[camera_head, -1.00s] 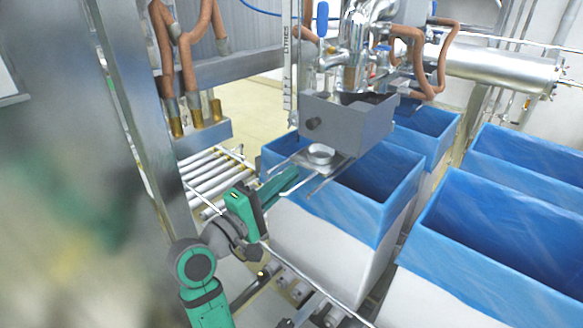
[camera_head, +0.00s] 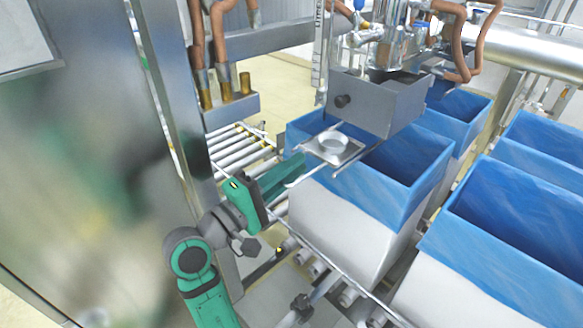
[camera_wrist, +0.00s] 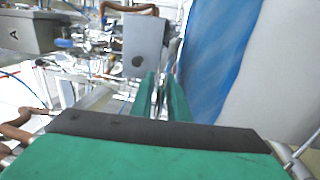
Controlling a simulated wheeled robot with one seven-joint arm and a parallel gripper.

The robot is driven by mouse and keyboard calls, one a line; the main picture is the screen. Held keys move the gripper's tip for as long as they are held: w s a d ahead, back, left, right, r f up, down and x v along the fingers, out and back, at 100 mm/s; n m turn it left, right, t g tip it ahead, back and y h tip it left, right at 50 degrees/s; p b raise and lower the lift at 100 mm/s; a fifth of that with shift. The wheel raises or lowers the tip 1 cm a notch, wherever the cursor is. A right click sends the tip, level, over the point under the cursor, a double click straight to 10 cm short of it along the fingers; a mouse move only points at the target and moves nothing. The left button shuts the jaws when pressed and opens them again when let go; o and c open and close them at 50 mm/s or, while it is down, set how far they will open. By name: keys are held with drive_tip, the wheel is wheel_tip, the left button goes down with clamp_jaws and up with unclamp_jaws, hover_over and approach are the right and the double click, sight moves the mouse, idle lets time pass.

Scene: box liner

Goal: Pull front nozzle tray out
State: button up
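The front nozzle tray appears as a grey metal box (camera_head: 385,108) with a dark round knob (camera_head: 342,101) on its front face. It sits under the shiny nozzle (camera_head: 384,50), above the blue-lined box. In the wrist view the grey box (camera_wrist: 145,35) and its knob (camera_wrist: 137,60) show just beyond the finger ends. My gripper (camera_head: 298,170) has green fingers and is lower left of the tray, apart from it. In the wrist view a narrow gap shows between the fingers (camera_wrist: 159,92), with nothing held. The box's inside is mostly hidden.
A small metal plate with a white ring (camera_head: 333,143) lies between my gripper and the tray, over the near blue-lined box (camera_head: 345,225). More lined boxes (camera_head: 490,255) stand right. A roller conveyor (camera_head: 238,150) lies left, behind a steel post (camera_head: 172,95).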

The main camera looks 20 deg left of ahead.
drive_tip(key=v, duration=1)
drive_tip(key=shift+s+a, duration=0.15)
drive_tip(key=shift+s, duration=0.2)
drive_tip(key=shift+f, duration=0.1)
